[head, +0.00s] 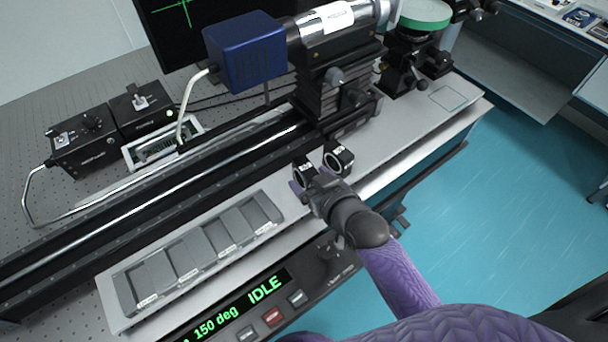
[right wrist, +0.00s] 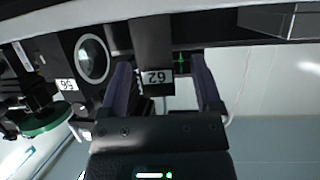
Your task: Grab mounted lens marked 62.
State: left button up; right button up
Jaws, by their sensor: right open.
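The mounted lens marked 62 (right wrist: 155,48) is a dark holder with a white label, between the two fingers of my right gripper (right wrist: 160,72) in the right wrist view. The fingers are open, with visible gaps to either side of the label. In the head view this lens (head: 304,170) stands on the pale shelf, partly hidden by my right gripper (head: 308,182). A second mounted lens (head: 340,158) stands just to its right; in the right wrist view it (right wrist: 92,60) is left of the fingers, close to one of them. My left gripper is out of view.
A grey tray with several compartments (head: 200,243) lies left of the lenses. A control panel reading IDLE (head: 265,290) is in front. A black rail with a blue box (head: 245,52) and stages runs behind. Blue floor (head: 500,200) lies beyond the shelf's right end.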

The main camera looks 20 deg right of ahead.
aim_at(305, 175)
jog(key=x, duration=0.3)
jog(key=shift+d+f+b, duration=0.1)
jog(key=shift+b, duration=0.2)
grip_shut()
